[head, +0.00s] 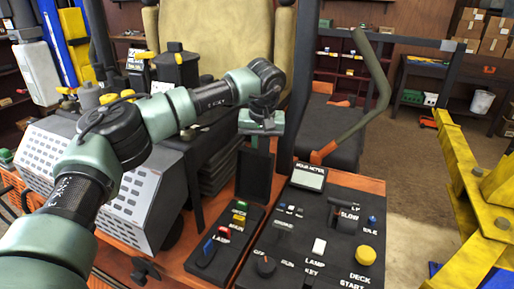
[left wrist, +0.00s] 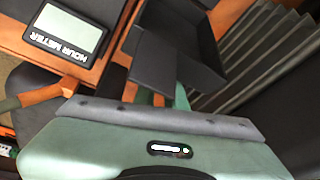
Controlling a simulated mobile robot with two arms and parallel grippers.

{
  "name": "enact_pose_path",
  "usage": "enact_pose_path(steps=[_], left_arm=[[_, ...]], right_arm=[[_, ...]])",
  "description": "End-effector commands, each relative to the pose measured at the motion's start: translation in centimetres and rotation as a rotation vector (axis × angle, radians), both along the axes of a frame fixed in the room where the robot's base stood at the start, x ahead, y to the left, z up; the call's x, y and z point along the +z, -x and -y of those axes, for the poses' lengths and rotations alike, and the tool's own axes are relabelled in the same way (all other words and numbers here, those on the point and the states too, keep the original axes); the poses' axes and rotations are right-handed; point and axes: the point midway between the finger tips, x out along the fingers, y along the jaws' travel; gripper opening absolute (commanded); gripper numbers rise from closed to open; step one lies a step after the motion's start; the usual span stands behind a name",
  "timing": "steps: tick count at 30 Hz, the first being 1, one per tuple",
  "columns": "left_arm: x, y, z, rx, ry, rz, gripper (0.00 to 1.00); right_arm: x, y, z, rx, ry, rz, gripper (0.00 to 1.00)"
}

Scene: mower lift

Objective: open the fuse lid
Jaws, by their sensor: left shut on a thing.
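The fuse lid (head: 254,178) is a dark, shallow, tray-like cover. It stands raised at the far end of the fuse box (head: 225,262), so the coloured fuses (head: 238,218) and their labels are exposed. My left gripper (head: 262,145) is above the lid, pointing down, shut on its upper edge. In the left wrist view the lid's recessed inner face (left wrist: 172,62) shows beyond the gripper (left wrist: 165,92); its fingertips are mostly hidden by the gripper body and the lid. My right gripper is not in view.
The control panel (head: 288,230) with an hour meter (head: 308,177), levers and knobs is right of the fuse box. A curved lever (head: 372,75) rises behind it. The seat (head: 215,40) is at the back, a yellow lift frame (head: 480,185) at right. Open floor lies between panel and lift.

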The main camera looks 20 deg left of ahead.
Motion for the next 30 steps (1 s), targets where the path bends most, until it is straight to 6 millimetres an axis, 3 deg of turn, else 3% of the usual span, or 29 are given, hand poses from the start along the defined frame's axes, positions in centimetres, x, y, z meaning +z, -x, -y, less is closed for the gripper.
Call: enact_pose_path(steps=[1, 3, 4, 8, 9, 17, 30], left_arm=[[-0.8, 0.2, 1.1, -0.017, 0.009, -0.038, 0.0], [-0.9, 0.2, 1.0, -0.016, 0.008, -0.079, 0.0], [-1.5, 0.2, 1.0, -0.019, 0.008, -0.073, 0.06], [-1.5, 0.2, 0.9, -0.018, 0.007, -0.071, 0.42], [-1.5, 0.2, 0.8, -0.017, 0.006, -0.071, 0.44], [-1.5, 0.3, 0.4, -0.009, 0.002, -0.073, 0.44], [-0.3, 0.2, 0.6, -0.009, 0.004, -0.063, 0.44]], right_arm=[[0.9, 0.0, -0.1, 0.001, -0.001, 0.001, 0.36], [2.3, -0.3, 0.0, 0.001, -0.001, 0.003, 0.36], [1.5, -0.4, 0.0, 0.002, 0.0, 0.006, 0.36], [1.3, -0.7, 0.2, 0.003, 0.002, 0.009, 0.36], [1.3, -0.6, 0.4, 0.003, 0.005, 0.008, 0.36], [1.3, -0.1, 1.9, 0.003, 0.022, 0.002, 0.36], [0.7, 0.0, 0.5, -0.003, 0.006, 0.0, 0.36]])
